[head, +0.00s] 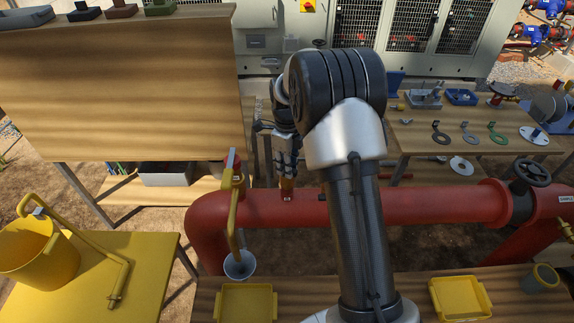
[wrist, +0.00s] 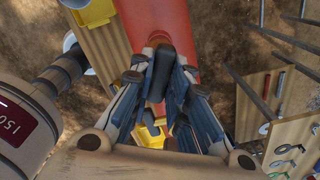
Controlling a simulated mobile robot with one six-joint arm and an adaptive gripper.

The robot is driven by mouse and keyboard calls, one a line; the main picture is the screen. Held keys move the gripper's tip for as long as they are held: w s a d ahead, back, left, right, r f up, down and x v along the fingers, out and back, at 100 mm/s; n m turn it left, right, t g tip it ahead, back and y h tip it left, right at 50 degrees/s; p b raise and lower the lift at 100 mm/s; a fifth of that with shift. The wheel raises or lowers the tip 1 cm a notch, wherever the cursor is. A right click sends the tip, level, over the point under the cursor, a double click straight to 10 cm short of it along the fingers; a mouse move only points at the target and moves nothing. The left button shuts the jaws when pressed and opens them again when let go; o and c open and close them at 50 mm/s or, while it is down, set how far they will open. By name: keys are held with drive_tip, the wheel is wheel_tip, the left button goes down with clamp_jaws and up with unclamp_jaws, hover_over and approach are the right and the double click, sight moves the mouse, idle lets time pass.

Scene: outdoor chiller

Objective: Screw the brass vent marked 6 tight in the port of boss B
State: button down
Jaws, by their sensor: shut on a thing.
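The red pipe (head: 410,206) runs across the middle of the head view. A brass-coloured fitting (head: 287,184) stands upright on its top, directly under my gripper (head: 287,165). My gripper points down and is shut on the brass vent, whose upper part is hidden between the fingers. In the wrist view my gripper (wrist: 168,82) closes over the red pipe (wrist: 172,20), and the fingers cover most of the vent. The mark 6 and the letter of the boss cannot be read. I cannot tell whether the thread is fully seated.
A yellow bent pipe (head: 233,215) rises left of my gripper, above a small cup (head: 239,265). A black handwheel (head: 531,172) sits on the pipe at right. Yellow trays (head: 246,304) lie on the front bench.

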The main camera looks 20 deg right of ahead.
drive_tip(key=m, duration=0.6)
drive_tip(key=shift+s+f+m, duration=0.2)
drive_tip(key=shift+f+m, duration=0.05)
drive_tip(key=shift+m, duration=0.05)
drive_tip(key=c, duration=1.4)
unclamp_jaws()
drive_tip(key=shift+c, duration=0.2)
drive_tip(key=shift+w, duration=0.1)
drive_tip(key=shift+o, duration=0.4)
drive_tip(key=shift+r, duration=0.1)
